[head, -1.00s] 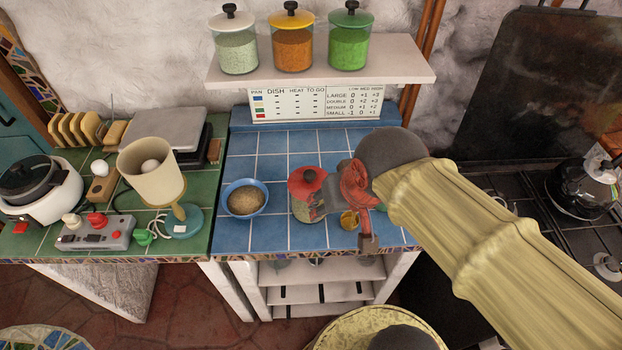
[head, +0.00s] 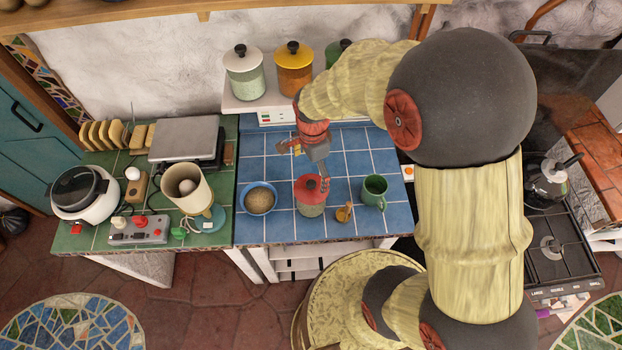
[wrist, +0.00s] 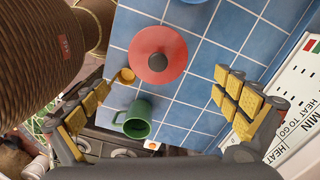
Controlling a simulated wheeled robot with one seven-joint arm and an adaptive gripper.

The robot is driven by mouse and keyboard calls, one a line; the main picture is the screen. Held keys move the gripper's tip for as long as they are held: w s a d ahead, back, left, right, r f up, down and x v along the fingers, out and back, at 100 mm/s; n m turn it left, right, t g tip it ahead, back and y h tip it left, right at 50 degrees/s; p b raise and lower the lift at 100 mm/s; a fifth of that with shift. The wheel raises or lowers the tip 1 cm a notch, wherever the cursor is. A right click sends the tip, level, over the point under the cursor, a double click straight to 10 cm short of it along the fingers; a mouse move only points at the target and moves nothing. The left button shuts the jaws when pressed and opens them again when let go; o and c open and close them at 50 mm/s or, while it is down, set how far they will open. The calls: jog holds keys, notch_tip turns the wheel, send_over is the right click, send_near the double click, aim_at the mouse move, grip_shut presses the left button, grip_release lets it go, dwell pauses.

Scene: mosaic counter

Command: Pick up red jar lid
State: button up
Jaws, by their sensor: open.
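The red jar lid (head: 308,184) with a dark knob sits on a glass jar (head: 311,209) on the blue tiled counter. In the wrist view the lid (wrist: 157,56) is seen from above, hiding most of the jar. My gripper (head: 303,166) is open and empty, above and behind the jar in the head view. In the wrist view, the padded fingers of my gripper (wrist: 160,88) are spread wide, with the lid between their lines but farther out. One finger overlaps the lid in the head view; I cannot tell whether they touch.
A green mug (head: 374,193) and a small yellow-brown item (head: 344,213) stand right of the jar. A blue bowl (head: 259,199) is to its left. A shelf (head: 240,104) with several jars is behind. Blue tiles between them are bare.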

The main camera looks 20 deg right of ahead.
aim_at(312, 183)
jog(key=shift+s+f, duration=0.1)
jog(key=shift+f, duration=0.55)
notch_tip(312, 183, down, 7)
jog(key=shift+a+r+p, duration=0.1)
jog(key=shift+p, duration=0.2)
jog(key=shift+c, duration=1.1)
jog(key=shift+s, duration=0.1)
jog(key=c, duration=1.1)
